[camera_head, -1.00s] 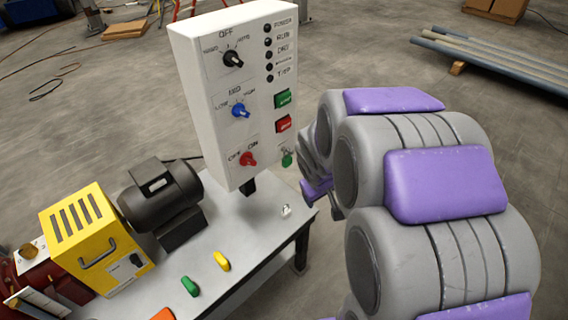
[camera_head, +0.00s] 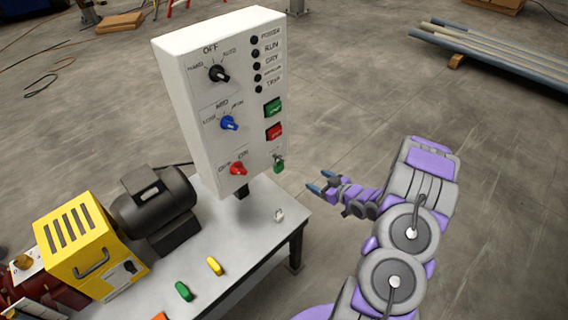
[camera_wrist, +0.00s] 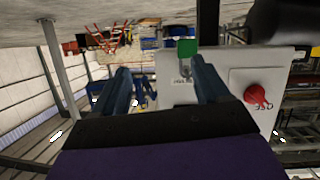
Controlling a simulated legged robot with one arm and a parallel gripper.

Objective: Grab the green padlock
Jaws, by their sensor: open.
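The green padlock (camera_head: 279,167) hangs at the lower right corner of the white control box. In the wrist view the padlock (camera_wrist: 187,47) appears upside down, beyond my fingertips and roughly between their lines. My gripper (camera_head: 322,181) is open and empty, to the right of the padlock and apart from it. In the wrist view the two dark fingers of my gripper (camera_wrist: 163,76) stand spread apart, with the padlock a little above and right of the middle.
The control box (camera_head: 222,105) carries knobs, including a red knob (camera_head: 238,169) near the padlock. Below it, a metal table (camera_head: 232,262) holds a black motor (camera_head: 155,205), a yellow box (camera_head: 78,245) and small coloured pieces.

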